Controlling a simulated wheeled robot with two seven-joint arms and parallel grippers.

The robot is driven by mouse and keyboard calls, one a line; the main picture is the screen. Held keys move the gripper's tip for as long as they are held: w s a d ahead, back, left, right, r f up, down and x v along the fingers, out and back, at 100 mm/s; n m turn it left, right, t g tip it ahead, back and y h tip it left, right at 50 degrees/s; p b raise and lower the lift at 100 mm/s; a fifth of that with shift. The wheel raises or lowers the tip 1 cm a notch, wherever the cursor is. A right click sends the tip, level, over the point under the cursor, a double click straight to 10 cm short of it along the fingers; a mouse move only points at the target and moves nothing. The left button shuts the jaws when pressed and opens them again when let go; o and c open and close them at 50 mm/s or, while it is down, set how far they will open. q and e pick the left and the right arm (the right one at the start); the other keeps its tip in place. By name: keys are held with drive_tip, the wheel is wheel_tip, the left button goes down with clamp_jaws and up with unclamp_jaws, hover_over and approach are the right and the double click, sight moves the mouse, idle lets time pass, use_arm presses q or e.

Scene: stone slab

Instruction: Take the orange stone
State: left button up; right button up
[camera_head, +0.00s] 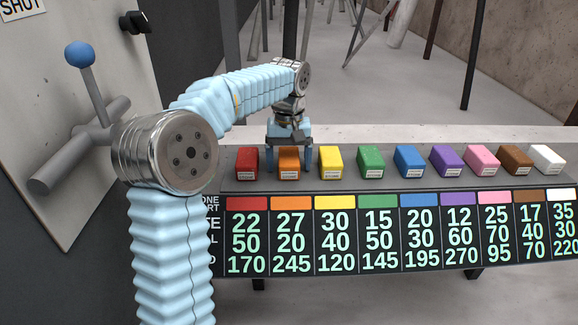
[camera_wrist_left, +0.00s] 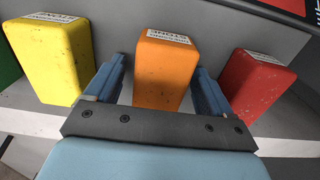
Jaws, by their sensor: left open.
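The orange stone (camera_head: 288,164) is a small block with a white label, second from the left in a row on the dark slab. My left gripper (camera_head: 288,162) is over it, with one blue finger on each side. In the left wrist view the orange stone (camera_wrist_left: 165,68) stands between the two open fingers of the left gripper (camera_wrist_left: 160,85), with narrow gaps showing on both sides. The stone rests on the slab. My right gripper is not in view.
The red stone (camera_head: 247,162) and the yellow stone (camera_head: 330,162) stand close on either side. Several more coloured stones continue to the right. A number chart (camera_head: 400,235) hangs below the slab. A panel with a blue-knobbed lever (camera_head: 80,54) is at left.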

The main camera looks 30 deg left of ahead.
use_arm(q)
drive_tip(key=shift+c, duration=0.3)
drive_tip(key=shift+r, duration=0.1)
drive_tip(key=c, duration=1.1)
drive_tip(key=shift+c, duration=0.2)
drive_tip(key=shift+r, duration=0.1)
